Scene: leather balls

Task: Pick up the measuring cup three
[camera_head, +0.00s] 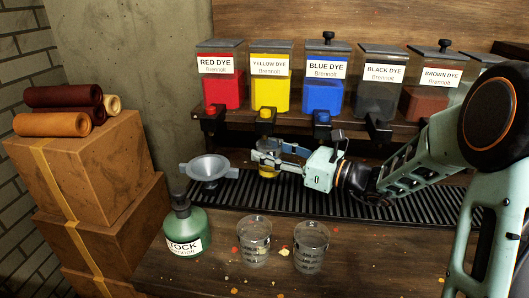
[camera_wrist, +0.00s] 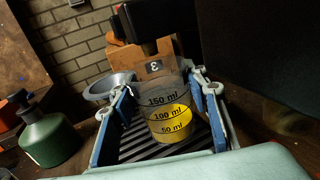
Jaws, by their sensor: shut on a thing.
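My gripper (camera_head: 268,156) is shut on the measuring cup three, below the yellow dye dispenser (camera_head: 270,85) and over the ribbed black drip tray (camera_head: 400,203). In the wrist view the clear cup (camera_wrist: 163,103) stands between the two blue fingers of my gripper (camera_wrist: 158,100). It bears a dark label with a 3, volume marks, and yellow liquid up to about the 100 ml mark. In the head view the fingers mostly hide the cup, and a little yellow shows below them. I cannot tell whether its base touches the tray.
Two clear measuring cups (camera_head: 254,240) (camera_head: 311,247) stand on the table in front. A green stock bottle (camera_head: 184,228) and a grey funnel (camera_head: 208,170) are at the left. Red, blue, black and brown dye dispensers line the shelf behind. Stacked boxes (camera_head: 85,165) bear leather rolls.

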